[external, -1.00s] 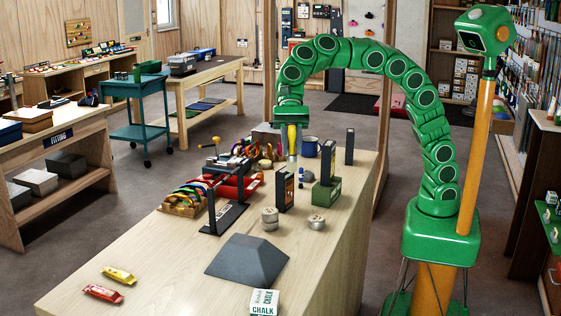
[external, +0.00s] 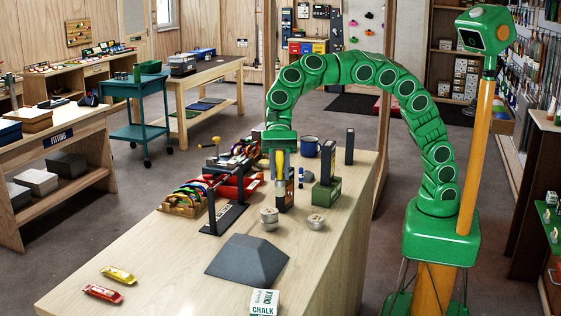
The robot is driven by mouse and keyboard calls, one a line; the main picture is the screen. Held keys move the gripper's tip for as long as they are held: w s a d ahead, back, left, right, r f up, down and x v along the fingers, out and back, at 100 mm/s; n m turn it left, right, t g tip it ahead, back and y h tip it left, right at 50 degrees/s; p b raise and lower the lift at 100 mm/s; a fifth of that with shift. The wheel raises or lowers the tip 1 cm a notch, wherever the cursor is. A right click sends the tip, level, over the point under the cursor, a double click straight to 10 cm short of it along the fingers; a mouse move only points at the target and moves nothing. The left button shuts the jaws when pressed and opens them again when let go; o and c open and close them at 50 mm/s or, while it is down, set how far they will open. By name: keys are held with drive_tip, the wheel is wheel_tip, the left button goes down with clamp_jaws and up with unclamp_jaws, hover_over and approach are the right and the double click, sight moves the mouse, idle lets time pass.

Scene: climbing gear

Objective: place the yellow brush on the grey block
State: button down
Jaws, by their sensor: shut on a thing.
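My gripper (external: 281,152) points down over the far part of the workbench, shut on the yellow brush (external: 279,164). The brush hangs upright below the green wrist, and only a small part of it shows. The grey block (external: 246,258), dark with sloping sides and a flat top, sits on the near part of the workbench, nearer the camera and a little left of my gripper. Its top is bare. The brush is well apart from it.
A dark upright box (external: 286,194) stands just below my gripper.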

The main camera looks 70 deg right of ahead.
drive_tip(key=shift+w+a+f, duration=1.15)
drive_tip(key=shift+a+f, duration=0.15)
drive_tip(key=shift+f, duration=0.6)
drive_tip(key=shift+w+a+f, duration=1.1)
drive_tip(key=shift+a+f, duration=0.25)
drive_tip(key=shift+f, duration=0.55)
drive_tip(key=shift+w+a+f, duration=1.15)
drive_tip(key=shift+a+f, duration=0.15)
drive_tip(key=shift+f, duration=0.6)
drive_tip(key=shift+f, duration=0.1)
drive_tip(key=c, duration=0.9)
unclamp_jaws()
drive_tip(key=v, duration=1.2)
